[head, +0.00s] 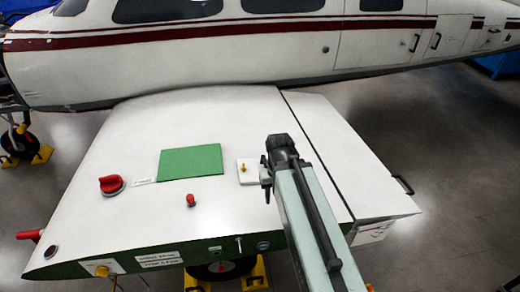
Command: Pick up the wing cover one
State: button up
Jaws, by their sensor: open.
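The white wing (120,185) of the plane lies flat below the fuselage. A small white square cover with a yellow knob (246,178) sits on it, left of my arm's end. A flat green panel (191,162) lies further left. No readable label tells me which piece is wing cover one. My gripper (266,182) is at the dark end of my arm, over the wing at the square cover's right edge. Its jaws are open, small and partly hidden by the arm. I cannot tell whether they touch the cover. I see nothing held.
A large red cap (111,185) and a small red knob (191,200) stand up from the wing. The fuselage (250,50) closes off the back. A dark handle (403,185) sticks out at the wing's right edge. Grey floor (455,160) is open at the right.

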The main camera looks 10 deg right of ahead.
aim_at(252, 167)
jog(key=i, duration=0.95)
